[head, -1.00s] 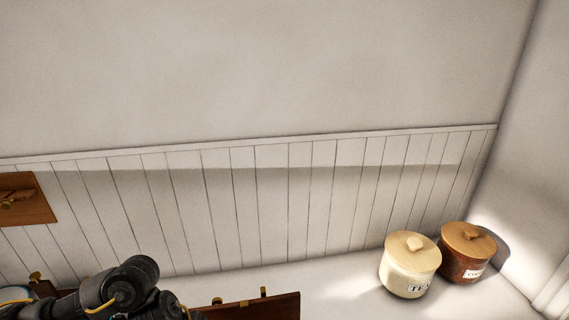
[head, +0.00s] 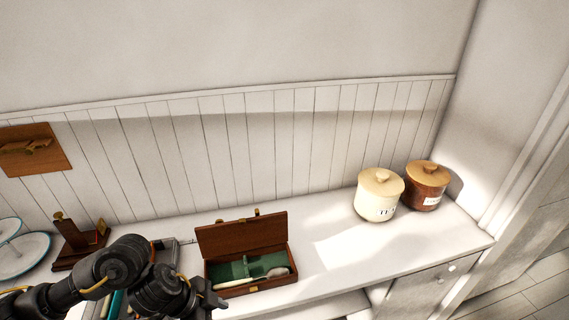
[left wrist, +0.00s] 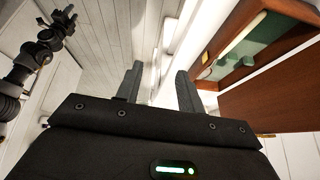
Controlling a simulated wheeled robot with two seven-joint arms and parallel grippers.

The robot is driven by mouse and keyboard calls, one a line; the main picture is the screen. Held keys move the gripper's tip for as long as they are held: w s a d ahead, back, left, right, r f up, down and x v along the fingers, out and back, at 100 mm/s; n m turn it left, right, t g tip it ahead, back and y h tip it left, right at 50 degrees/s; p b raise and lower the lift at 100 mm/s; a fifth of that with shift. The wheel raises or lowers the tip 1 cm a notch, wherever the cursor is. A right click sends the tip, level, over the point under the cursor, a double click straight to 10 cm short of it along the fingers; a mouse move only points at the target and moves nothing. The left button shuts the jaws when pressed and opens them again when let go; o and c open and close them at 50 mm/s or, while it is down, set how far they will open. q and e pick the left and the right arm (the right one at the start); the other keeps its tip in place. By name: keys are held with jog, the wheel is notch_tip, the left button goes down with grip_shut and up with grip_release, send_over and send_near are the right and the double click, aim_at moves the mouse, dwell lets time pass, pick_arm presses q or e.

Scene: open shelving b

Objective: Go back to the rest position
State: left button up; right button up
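My left arm comes in from the lower left in the head view, with its left gripper (head: 214,300) low at the counter's front, left of and in front of the open wooden box (head: 222,269). In the left wrist view the two fingers of the left gripper (left wrist: 158,88) stand apart with nothing between them. The wooden box (left wrist: 285,78) shows there at the upper right, clear of the fingers. Another black arm, which looks like my right one, shows at the upper left with its gripper end (left wrist: 64,20) small; its fingers are unclear.
The box has a green lining and holds a pale-handled item (head: 236,283). A cream tea jar (head: 379,199) and a brown jar (head: 425,190) stand at the counter's right. A tiered stand (head: 20,250) and a wooden holder (head: 72,245) are at the left. The counter between box and jars is clear.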

pick_arm(q)
jog(key=d+r+n+t+h, duration=0.2)
jog(key=d+r+t+h, duration=0.15)
jog(key=d, duration=0.55)
jog(key=s+a+f+n+g+y, duration=0.1)
jog(key=s+a+f+n+y, duration=0.5)
jog(key=a, duration=0.3)
jog(key=s+a+f+n+g+y, duration=0.1)
jog(key=s+a+f+n+y, duration=0.25)
jog(key=s+a+n, duration=0.4)
jog(key=s+a+f+m+g+b, duration=0.1)
jog(key=s+f, duration=0.1)
jog(key=f, duration=1.3)
jog(key=s+a+f+m+b, duration=0.1)
jog(key=f+b, duration=0.1)
jog(key=f, duration=1.3)
jog(key=s+a+f+g+b, duration=0.1)
jog(key=s+a+f+b, duration=0.1)
jog(key=s+f, duration=1.4)
jog(key=shift+a+f, duration=0.4)
jog(key=shift+f, duration=0.2)
